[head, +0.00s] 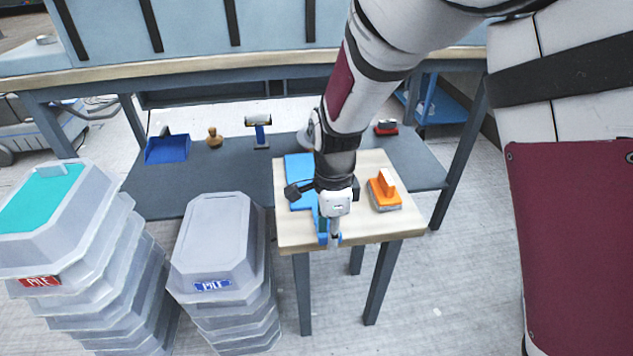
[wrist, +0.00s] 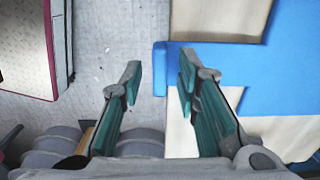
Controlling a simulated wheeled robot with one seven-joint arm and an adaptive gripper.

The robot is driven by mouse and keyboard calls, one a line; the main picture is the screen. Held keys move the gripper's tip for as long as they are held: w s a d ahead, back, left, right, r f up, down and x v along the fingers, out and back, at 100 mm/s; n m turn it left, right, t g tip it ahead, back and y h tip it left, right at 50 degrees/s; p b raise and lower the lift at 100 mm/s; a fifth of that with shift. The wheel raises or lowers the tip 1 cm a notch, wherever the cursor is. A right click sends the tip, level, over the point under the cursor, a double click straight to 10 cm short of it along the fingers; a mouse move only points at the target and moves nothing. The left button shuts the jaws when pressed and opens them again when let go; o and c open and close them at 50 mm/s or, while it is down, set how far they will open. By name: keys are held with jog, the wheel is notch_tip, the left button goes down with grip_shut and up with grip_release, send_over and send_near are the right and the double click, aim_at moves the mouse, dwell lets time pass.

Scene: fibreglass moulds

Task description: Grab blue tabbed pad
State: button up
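The blue pad (head: 299,167) lies on a small wooden table (head: 292,229), partly hidden by my arm. In the wrist view the blue pad (wrist: 285,62) fills the upper right, and a narrow tab (wrist: 161,56) runs left from it, its end seen against the floor past the table edge. My gripper (head: 334,238) is at the table's front edge. In the wrist view my gripper (wrist: 159,80) is open, with teal-lined fingers apart and nothing between them. The tab end lies just ahead of the gap between the fingertips; whether anything touches cannot be told.
An orange-handled brush (head: 384,191) lies right of my gripper on the table. Two grey stacks stand left: one with a teal top (head: 42,205), one with a blue label (head: 212,286). A low grey shelf (head: 215,177) behind holds a blue dustpan (head: 167,149) and small tools.

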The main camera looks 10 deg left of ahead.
grip_shut()
